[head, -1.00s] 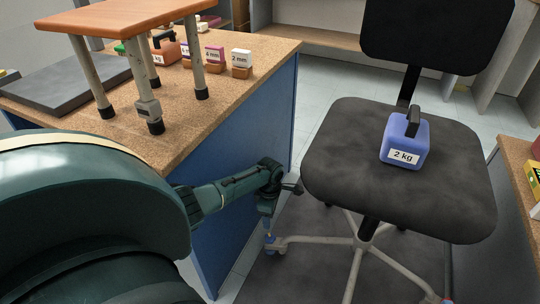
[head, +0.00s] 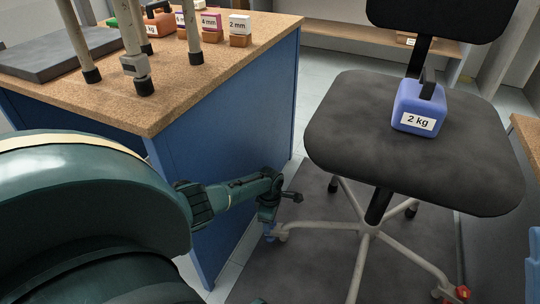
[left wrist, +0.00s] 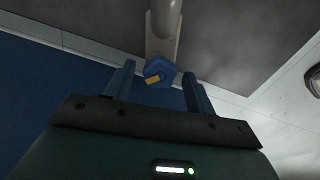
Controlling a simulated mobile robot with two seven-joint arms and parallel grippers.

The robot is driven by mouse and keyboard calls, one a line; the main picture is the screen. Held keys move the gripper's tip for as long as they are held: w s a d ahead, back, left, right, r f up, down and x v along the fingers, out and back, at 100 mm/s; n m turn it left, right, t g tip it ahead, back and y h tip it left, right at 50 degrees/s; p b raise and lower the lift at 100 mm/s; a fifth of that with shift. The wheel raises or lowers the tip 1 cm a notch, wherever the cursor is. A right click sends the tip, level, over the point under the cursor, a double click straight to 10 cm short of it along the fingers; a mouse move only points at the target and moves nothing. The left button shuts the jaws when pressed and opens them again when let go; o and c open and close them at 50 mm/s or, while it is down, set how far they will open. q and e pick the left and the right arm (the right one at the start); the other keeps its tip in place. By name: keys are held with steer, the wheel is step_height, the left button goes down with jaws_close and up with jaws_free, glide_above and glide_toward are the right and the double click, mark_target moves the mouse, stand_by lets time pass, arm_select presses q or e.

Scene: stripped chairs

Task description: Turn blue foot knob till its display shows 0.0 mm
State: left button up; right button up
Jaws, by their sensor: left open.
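The blue foot knob (left wrist: 159,70) shows in the left wrist view at the end of a pale chair leg (left wrist: 163,25). It has faceted sides and a yellow-orange patch. My left gripper (left wrist: 157,76) is open, with one finger on each side of the knob and a visible gap to each. In the head view my left gripper (head: 268,232) is low beside the chair's left leg end (head: 284,231), where small blue parts are hard to tell apart. No readable display for the knob shows. My right gripper is not in view.
A blue 2 kg weight (head: 419,107) sits on the dark chair seat (head: 370,150). Another leg end carries a red foot (head: 459,293). A dark mat (head: 318,250) lies under the chair.

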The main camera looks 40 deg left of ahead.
arm_select(q)
steer(key=c, duration=1)
steer(key=shift+r, duration=0.1)
